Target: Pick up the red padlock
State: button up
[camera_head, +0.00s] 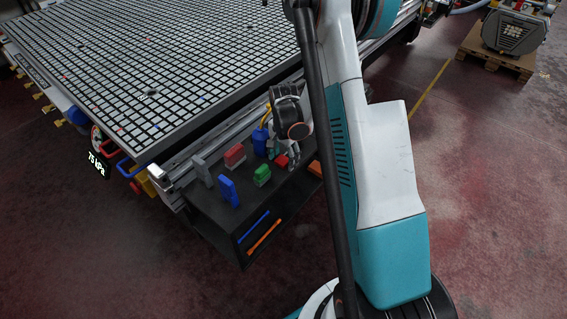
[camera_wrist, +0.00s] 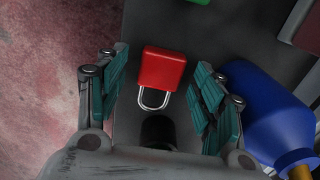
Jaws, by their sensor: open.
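The red padlock (camera_wrist: 162,68) lies flat on the dark shelf top (camera_wrist: 215,42) in the wrist view, its silver shackle toward my gripper. My gripper (camera_wrist: 160,90) is open, with one teal finger on each side of the padlock and a visible space between each finger and it. In the head view the red padlock (camera_head: 282,160) is a small red shape just below my gripper (camera_head: 288,153), partly hidden by it.
A blue bottle (camera_wrist: 262,108) with an orange-yellow nozzle stands close to the right finger. A green object (camera_head: 262,175), blue blocks (camera_head: 229,190) and a larger red object (camera_head: 234,156) stand on the shelf. The grid table (camera_head: 180,60) edge rises behind it.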

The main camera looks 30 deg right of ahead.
jog(key=c, duration=1.2)
jog(key=shift+r, duration=0.15)
jog(key=shift+c, duration=0.2)
